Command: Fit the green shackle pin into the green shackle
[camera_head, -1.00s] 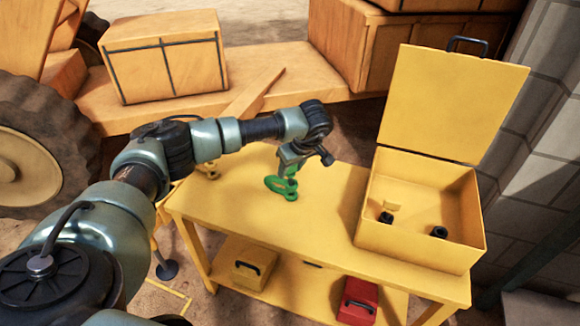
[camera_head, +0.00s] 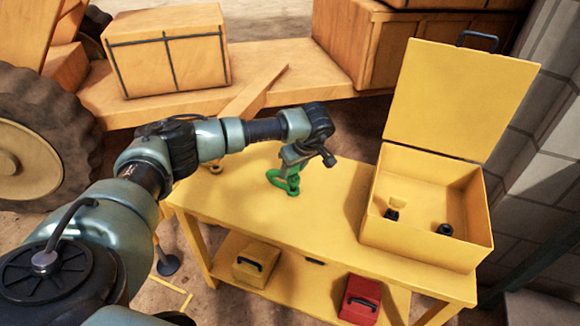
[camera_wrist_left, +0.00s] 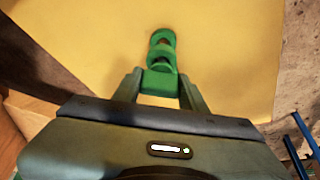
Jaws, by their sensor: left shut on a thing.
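My left gripper (camera_head: 291,166) points down over the yellow table and is shut on a green piece. I take this piece to be the green shackle pin (camera_wrist_left: 160,84), held between the fingertips in the wrist view. Just beyond it in that view are rounded green loops, which I take to be the green shackle (camera_wrist_left: 161,40). In the head view the green shackle (camera_head: 291,189) shows directly below the fingers, at the table top. The two green parts overlap in both views, so I cannot tell whether the pin is in the shackle's holes. My right gripper is not in view.
An open yellow box (camera_head: 420,249) with its lid up stands on the table's right side, with small dark-ended things inside. A small yellow piece (camera_head: 216,168) sits behind my arm. The table top (camera_head: 330,215) between the green parts and the box is clear.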

